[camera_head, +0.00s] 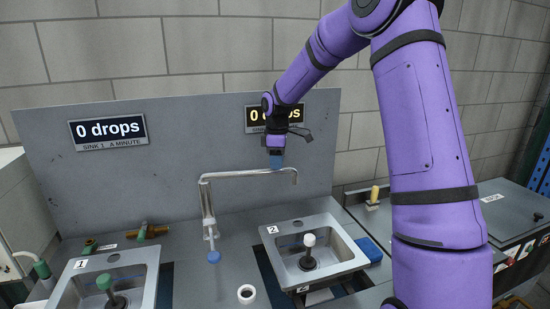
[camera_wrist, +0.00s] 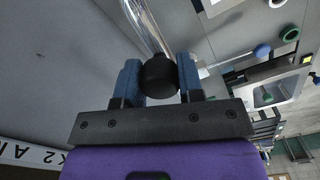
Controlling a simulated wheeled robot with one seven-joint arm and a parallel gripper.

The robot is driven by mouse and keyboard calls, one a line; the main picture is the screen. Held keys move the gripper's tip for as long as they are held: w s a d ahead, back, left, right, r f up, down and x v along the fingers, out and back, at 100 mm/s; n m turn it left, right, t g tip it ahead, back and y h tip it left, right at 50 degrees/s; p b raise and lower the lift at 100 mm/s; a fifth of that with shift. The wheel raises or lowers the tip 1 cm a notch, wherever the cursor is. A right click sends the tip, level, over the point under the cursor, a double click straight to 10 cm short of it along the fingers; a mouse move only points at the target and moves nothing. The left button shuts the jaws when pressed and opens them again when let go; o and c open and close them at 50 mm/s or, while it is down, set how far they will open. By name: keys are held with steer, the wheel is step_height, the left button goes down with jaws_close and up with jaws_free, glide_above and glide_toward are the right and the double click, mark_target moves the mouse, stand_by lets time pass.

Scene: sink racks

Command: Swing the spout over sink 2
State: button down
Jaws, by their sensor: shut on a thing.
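The chrome spout (camera_head: 240,174) runs to the right from its upright pipe (camera_head: 207,205), and its tip bends down toward the back of sink 2 (camera_head: 274,256). I cannot tell whether the tip is over the basin. My gripper (camera_head: 276,162) is on the spout near its outer end. In the wrist view, the blue fingers of my gripper (camera_wrist: 160,77) are shut around the spout (camera_wrist: 146,24), at a round black part (camera_wrist: 159,75). Sink 2 is a square steel basin with a white-topped plug (camera_head: 309,241).
Sink 1 (camera_head: 146,267) with a green-topped plug is at the left. A grey back panel (camera_head: 165,180) stands close behind the spout. A blue sponge (camera_head: 370,249) lies right of sink 2.

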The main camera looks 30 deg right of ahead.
steer(key=s+a+m, duration=0.7)
steer(key=s+a, duration=0.1)
steer(key=s, duration=0.3)
steer(key=shift+s+a, duration=0.2)
steer(key=shift+a, duration=0.1)
steer(key=c, duration=0.8)
jaws_free()
steer(key=shift+o, duration=0.2)
step_height(320, 180, up, 11)
steer(key=shift+f, duration=0.1)
